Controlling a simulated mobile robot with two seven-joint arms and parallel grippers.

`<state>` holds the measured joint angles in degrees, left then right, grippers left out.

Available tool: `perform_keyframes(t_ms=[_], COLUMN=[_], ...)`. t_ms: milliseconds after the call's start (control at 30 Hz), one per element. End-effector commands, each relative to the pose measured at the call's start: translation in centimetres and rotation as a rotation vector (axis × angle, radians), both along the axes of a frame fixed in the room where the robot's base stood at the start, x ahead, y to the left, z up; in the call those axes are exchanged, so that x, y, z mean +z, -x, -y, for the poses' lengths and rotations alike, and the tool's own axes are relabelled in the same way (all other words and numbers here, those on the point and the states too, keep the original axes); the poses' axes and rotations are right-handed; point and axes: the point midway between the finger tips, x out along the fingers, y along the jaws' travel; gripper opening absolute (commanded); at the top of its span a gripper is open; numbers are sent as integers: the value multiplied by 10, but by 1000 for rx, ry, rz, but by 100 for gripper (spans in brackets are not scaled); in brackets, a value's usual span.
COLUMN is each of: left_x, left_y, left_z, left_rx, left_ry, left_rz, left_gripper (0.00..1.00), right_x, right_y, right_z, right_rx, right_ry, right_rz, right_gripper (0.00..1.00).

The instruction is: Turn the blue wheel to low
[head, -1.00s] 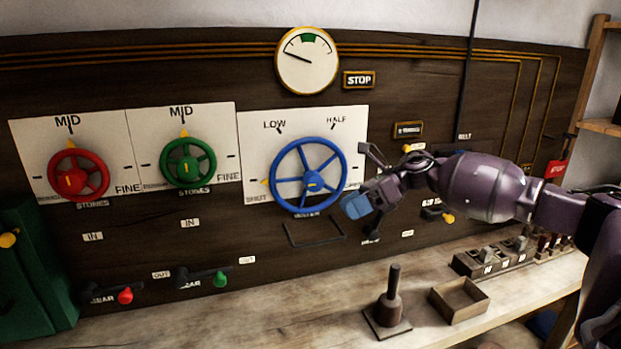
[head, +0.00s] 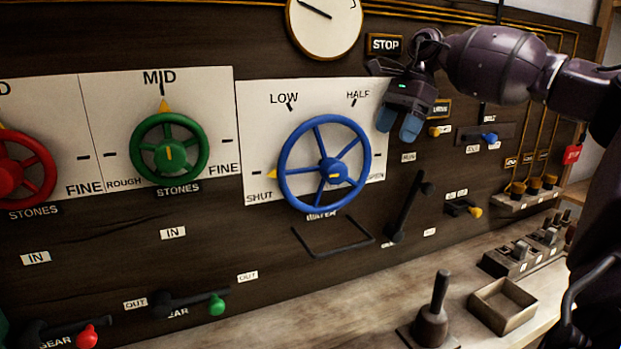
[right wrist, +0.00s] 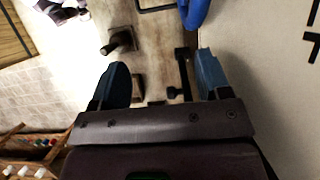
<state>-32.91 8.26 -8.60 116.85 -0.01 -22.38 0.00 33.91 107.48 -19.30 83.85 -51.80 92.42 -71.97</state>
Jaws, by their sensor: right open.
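The blue wheel (head: 333,171) is mounted on a white plate (head: 255,110) marked SHUT, LOW, HALF and a mostly hidden OPEN. Its yellow pointer (head: 272,174) sits at the left, just above SHUT. My right gripper (head: 399,123) is open and empty, at the upper right of the wheel, apart from its rim, with its fingers pointing down. In the right wrist view, the two fingers of the gripper (right wrist: 163,80) are spread wide and part of the blue wheel (right wrist: 196,12) shows at the top edge. My left gripper is not in view.
Green wheel (head: 168,156) and red wheel (head: 20,170) are to the left. A gauge (head: 325,25) is above. A dark lever (head: 408,205) is below my gripper. A shelf below holds a peg on a base (head: 431,322) and an open box (head: 502,306).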

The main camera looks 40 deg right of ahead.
Motion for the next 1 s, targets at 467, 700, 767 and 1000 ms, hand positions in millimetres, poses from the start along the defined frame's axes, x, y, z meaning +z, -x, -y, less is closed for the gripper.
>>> perform_keyframes(t_ms=[467,700,767,1000], left_x=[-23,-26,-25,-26], left_y=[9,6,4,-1], left_z=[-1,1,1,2], left_rx=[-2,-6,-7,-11], left_ry=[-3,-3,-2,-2], left_rz=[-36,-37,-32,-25], left_gripper=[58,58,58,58], right_x=[-23,-24,-23,-22], right_y=[-17,-30,-32,-41], right_z=[-30,-69,-77,-105], right_rx=[5,6,4,3], right_ry=[-1,-4,-2,-3], right_rz=[-21,-21,-20,-22], right_gripper=[70,70,70,70])
